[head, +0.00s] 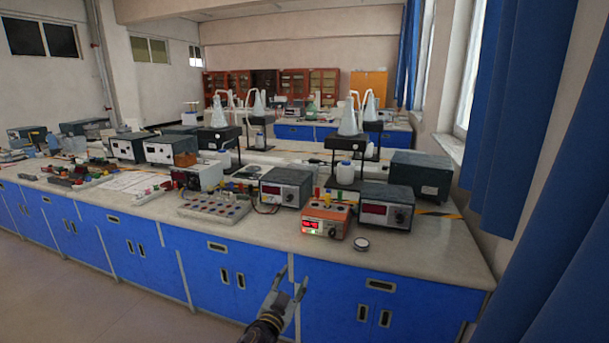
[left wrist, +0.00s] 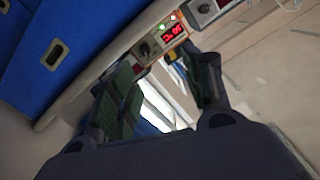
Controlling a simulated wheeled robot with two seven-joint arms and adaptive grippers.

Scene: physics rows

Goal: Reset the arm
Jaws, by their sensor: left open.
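My left gripper (head: 284,294) shows low in the middle of the head view, in front of the blue cabinet doors and below the bench's front edge. Its fingers are apart and nothing is between them. In the left wrist view the two fingers of the left gripper (left wrist: 165,95) stand apart, with the bench edge and an orange instrument with a lit red display (left wrist: 172,32) beyond them. The same orange instrument (head: 325,218) stands on the bench in the head view. My right gripper is in neither view.
A long bench (head: 440,245) with blue cabinets (head: 345,300) runs across the view. It carries meters (head: 286,187), a component board (head: 214,207) and a small round dial (head: 361,244) near its edge. Blue curtains (head: 560,230) hang at the right. Open floor (head: 60,290) lies at the lower left.

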